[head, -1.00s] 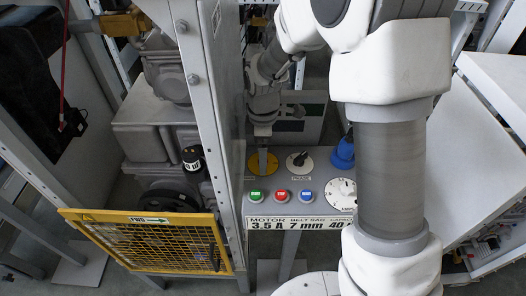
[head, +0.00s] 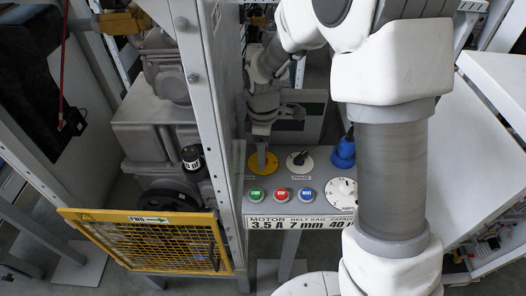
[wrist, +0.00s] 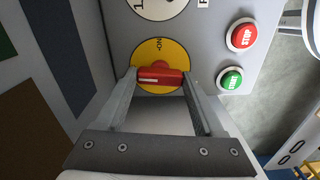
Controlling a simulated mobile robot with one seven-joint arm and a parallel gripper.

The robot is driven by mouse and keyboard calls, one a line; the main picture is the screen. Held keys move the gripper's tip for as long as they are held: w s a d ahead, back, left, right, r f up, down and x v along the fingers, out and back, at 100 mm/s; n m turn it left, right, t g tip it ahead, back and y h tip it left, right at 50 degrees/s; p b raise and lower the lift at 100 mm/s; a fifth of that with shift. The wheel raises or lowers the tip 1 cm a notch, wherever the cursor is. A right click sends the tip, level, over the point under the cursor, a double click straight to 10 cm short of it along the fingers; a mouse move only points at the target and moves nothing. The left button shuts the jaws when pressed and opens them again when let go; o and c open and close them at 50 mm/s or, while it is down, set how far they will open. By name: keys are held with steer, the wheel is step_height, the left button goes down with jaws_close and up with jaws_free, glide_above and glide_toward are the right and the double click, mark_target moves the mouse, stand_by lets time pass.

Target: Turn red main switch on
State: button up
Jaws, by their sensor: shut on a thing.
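The red main switch (wrist: 160,76) is a red handle on a yellow round plate (wrist: 150,50) marked ON. In the wrist view the handle lies sideways across the picture, with a pale line along it and the ON mark above it. My gripper (wrist: 161,82) has one finger at each end of the handle and is shut on it. In the head view my gripper (head: 262,162) points down at the yellow plate (head: 253,164) at the panel's back left; the red handle is hidden there by the fingers.
Green (head: 257,195), red (head: 281,195) and blue (head: 306,195) buttons sit in front of the switch. A black phase knob (head: 299,159), a blue plug (head: 343,152) and a white dial (head: 341,191) are to the right. A grey post (head: 212,130) stands close on the left.

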steer(key=m+b, duration=0.1)
steer(key=m, duration=0.3)
steer(key=m+b, duration=0.1)
steer(key=m, duration=0.3)
steer(key=shift+m, duration=0.4)
steer(key=m, duration=0.4)
steer(key=shift+m+b, duration=0.3)
steer(key=shift+m, duration=1.5)
steer(key=o, duration=1.4)
step_height(320, 180, up, 18)
steer(key=shift+f+p, duration=0.25)
steer(key=shift+p, duration=0.1)
